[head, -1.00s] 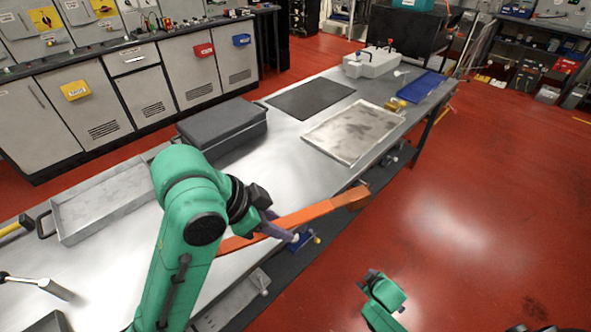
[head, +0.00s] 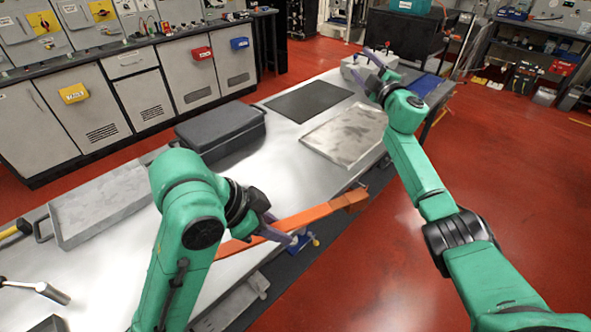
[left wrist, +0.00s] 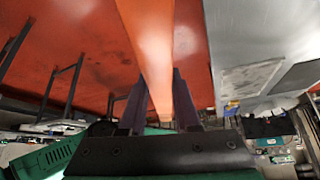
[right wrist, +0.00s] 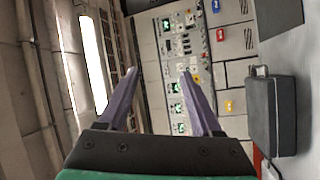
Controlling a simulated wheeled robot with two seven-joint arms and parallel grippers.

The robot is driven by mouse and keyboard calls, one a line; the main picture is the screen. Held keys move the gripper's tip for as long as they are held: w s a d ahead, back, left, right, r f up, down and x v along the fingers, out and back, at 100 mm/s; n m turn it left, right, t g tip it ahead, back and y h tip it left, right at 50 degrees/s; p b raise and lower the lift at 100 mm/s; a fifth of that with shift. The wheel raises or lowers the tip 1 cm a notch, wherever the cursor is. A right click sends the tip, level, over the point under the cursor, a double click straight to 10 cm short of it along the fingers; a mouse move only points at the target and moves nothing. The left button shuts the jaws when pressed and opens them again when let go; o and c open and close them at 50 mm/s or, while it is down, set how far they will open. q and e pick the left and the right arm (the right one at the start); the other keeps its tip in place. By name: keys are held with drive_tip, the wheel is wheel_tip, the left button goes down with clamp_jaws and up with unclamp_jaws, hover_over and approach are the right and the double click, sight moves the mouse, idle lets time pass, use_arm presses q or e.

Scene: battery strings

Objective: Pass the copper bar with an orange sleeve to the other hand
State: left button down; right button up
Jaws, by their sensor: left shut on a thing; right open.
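The copper bar with an orange sleeve (head: 305,218) is held above the table's front edge in the head view, slanting up to the right. Its bare copper end (head: 355,197) points right. My left gripper (head: 284,234) is shut on the bar along its sleeve. In the left wrist view the bar (left wrist: 155,45) runs between the two fingers (left wrist: 160,105). My right gripper (head: 373,60) is raised over the far part of the table, apart from the bar, open and empty. In the right wrist view its fingers (right wrist: 160,95) are spread with nothing between them.
A metal tray (head: 75,240) lies at the table's left. A dark case (head: 220,128) stands near the back edge, beside a black mat (head: 310,100). A shallow metal tray (head: 345,135) lies to the right. Red floor (head: 380,270) is open in front.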

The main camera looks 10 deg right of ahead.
drive_tip(key=s+a+r+n+y, duration=0.2)
drive_tip(key=a+r+n+y, duration=0.3)
drive_tip(key=a+r, duration=0.45)
use_arm(q)
drive_tip(key=shift+r, duration=0.1)
use_arm(e)
drive_tip(key=s+a+r+n+g+y, duration=0.2)
drive_tip(key=s+a+n+g+y, duration=0.15)
drive_tip(key=s+a+g, duration=0.45)
drive_tip(key=s+a+r+n+g+y, duration=0.25)
drive_tip(key=s+a+g+y, duration=0.2)
drive_tip(key=a, duration=0.85)
drive_tip(key=s+a+f+g, duration=0.3)
drive_tip(key=s, duration=0.1)
drive_tip(key=m+g+h, duration=0.4)
drive_tip(key=m+h, duration=0.1)
drive_tip(key=h, duration=1)
hover_over(296, 218)
wheel_tip(296, 218, down, 13)
wheel_tip(296, 218, down, 12)
drive_tip(key=shift+f, duration=0.1)
